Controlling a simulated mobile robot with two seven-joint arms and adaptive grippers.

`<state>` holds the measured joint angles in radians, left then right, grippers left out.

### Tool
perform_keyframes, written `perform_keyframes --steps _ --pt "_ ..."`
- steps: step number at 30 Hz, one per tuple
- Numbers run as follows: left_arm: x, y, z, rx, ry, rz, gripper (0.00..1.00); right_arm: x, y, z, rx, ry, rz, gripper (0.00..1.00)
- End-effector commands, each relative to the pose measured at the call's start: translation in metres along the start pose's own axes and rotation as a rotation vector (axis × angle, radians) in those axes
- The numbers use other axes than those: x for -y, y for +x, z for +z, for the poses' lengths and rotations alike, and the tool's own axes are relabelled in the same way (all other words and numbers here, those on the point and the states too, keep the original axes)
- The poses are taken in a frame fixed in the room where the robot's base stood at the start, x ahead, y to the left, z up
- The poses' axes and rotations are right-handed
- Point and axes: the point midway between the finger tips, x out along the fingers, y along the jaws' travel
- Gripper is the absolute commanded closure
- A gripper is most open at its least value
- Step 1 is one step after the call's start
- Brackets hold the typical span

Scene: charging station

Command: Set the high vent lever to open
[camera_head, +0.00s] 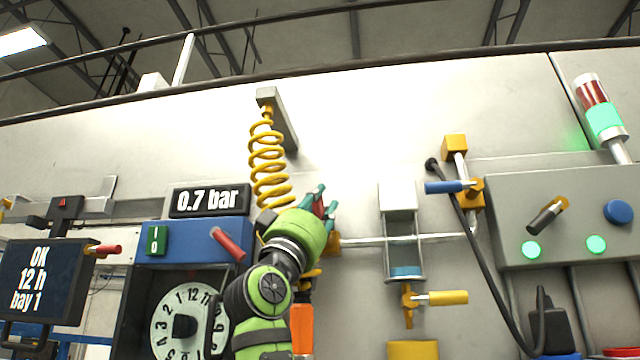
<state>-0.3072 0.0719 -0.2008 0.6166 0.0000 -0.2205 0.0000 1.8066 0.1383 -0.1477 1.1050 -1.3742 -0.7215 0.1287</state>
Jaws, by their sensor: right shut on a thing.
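My right gripper (320,203) is raised at the wall panel in the middle of the picture. Its teal fingers are shut on a small red lever (319,209), of which only a narrow part shows between them. A yellow valve body (333,243) sits just below the fingers on a pale pipe, partly hidden by my green wrist. The lever's joint and its exact angle are hidden, and I see no label naming the vent. My left gripper is not in view.
A coiled yellow hose (267,160) hangs just left of the gripper. A blue-handled valve (445,187), a sight glass (404,240) and a yellow-handled valve (440,298) are to the right. A pressure display (210,200) reads 0.7 bar. Wall above the gripper is clear.

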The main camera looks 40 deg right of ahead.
Motion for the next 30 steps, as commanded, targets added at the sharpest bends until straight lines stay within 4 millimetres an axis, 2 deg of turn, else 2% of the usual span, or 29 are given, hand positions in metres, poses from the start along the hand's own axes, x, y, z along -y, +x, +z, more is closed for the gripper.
perform_keyframes --steps 1,6,18,29,30 --pt "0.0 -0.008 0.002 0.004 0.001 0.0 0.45 0.0 0.005 -0.002 0.018 0.015 0.019 1.0" --pt "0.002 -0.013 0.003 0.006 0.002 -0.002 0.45 0.001 0.006 0.001 0.068 0.071 0.077 1.0" --pt "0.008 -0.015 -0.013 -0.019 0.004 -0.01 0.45 0.001 0.005 0.006 0.119 0.128 0.131 1.0" --pt "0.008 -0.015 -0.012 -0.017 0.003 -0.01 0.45 0.001 0.005 0.007 0.124 0.132 0.132 1.0" --pt "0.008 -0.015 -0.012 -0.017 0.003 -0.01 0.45 0.001 0.005 0.008 0.124 0.132 0.132 0.55"
